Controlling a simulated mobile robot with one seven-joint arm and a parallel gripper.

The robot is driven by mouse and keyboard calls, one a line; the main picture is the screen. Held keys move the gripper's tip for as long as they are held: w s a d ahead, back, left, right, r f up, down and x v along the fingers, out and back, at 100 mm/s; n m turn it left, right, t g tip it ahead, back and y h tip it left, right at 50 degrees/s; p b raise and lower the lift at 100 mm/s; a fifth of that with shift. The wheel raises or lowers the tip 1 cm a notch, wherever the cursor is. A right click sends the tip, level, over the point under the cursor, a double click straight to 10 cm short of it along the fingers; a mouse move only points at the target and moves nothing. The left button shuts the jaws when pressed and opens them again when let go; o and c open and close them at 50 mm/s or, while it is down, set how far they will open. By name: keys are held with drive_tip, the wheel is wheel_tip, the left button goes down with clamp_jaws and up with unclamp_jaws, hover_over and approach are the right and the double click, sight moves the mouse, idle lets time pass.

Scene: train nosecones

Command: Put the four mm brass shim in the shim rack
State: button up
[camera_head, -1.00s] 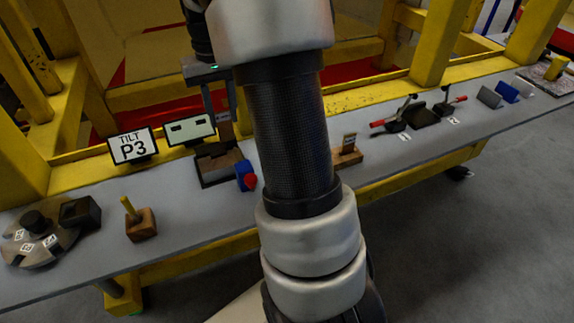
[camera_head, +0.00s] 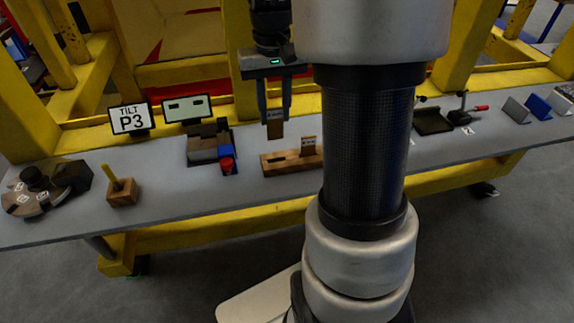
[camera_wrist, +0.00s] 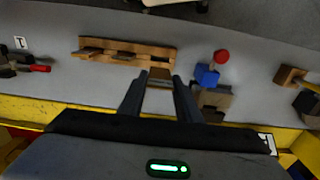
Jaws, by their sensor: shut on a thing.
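My gripper (camera_head: 275,106) is shut on a flat brown-brass shim (camera_head: 275,128) with a small label, which hangs upright between the fingertips. The held shim (camera_wrist: 160,74) also shows in the wrist view. The wooden shim rack (camera_head: 268,168) lies on the bench just below and in front of the held shim, which looks apart from it. A labelled shim (camera_head: 308,146) stands in the rack, and a dark empty slot is left of it. The rack (camera_wrist: 105,43) in the wrist view shows another piece at its left end; my arm hides that end in the head view.
A dark fixture with a blue block (camera_head: 225,151) and red knob (camera_head: 227,166) stands left of the rack. A TILT P3 sign (camera_head: 131,118) and a display (camera_head: 187,108) stand behind. A yellow frame (camera_head: 240,50) rises behind the bench.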

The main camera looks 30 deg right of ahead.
wheel_tip(320, 180, down, 10)
drive_tip(key=shift+r+b, duration=0.1)
drive_tip(key=shift+b, duration=0.45)
drive_tip(key=shift+f, duration=0.25)
drive_tip(key=o, duration=1.1)
